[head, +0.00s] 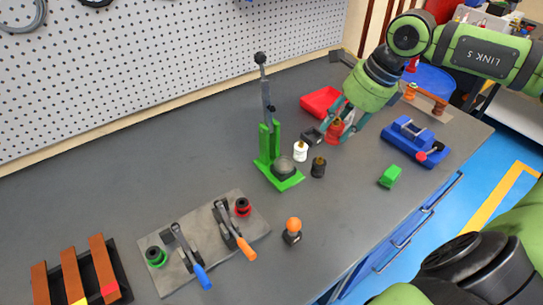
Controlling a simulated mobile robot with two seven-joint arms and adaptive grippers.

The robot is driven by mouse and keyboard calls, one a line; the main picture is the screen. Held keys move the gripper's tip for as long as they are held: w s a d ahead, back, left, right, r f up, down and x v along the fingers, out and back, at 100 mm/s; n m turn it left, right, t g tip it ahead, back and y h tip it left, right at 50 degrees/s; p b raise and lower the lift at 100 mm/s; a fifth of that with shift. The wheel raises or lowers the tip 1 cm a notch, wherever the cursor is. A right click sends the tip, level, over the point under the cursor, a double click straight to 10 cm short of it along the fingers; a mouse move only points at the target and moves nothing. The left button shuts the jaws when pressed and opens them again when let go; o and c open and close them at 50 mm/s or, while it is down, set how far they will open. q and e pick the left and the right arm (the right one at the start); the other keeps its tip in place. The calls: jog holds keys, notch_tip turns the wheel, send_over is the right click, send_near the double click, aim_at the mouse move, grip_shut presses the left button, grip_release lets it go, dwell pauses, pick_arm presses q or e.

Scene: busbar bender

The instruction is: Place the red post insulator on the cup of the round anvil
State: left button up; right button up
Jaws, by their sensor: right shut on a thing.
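The red post insulator (335,128) is between the fingers of my right gripper (331,136), which is shut on it. The fingers partly hide it, and I cannot tell whether it touches the table. The round anvil (284,167) is a dark grey, round piece on the green base of the lever bender (269,145), to the left of and nearer than the right gripper. Details of its cup are too small to make out. My left gripper is not in view.
A white insulator (300,151) and a black one (318,167) stand close beside the anvil. An orange one (294,230) stands nearer. A red tray (320,102), blue vise (415,142), green block (389,176) and clamp plate (190,270) surround them.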

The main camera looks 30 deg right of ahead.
jog(key=p, duration=0.2)
jog(key=a+p, duration=0.1)
jog(key=p, duration=0.1)
jog(key=shift+w+f+p, duration=0.2)
jog(key=shift+w+p, duration=0.15)
jog(key=w+a+f+p, duration=0.1)
jog(key=w+a+f, duration=0.1)
jog(key=w+a+f+p, duration=0.4)
jog(key=w, duration=0.1)
jog(key=shift+w, duration=0.1)
notch_tip(320, 180, down, 4)
jog(key=shift+r+p, duration=0.15)
jog(key=shift+p, duration=0.7)
jog(key=shift+f, duration=0.25)
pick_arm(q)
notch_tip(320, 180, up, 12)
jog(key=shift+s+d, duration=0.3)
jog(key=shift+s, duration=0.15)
pick_arm(e)
jog(key=shift+f, duration=0.1)
jog(key=shift+f+b, duration=0.15)
jog(key=shift+b, duration=0.15)
jog(key=o, duration=1.2)
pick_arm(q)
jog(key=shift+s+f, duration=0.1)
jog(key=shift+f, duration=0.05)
pick_arm(e)
jog(key=shift+o, duration=0.2)
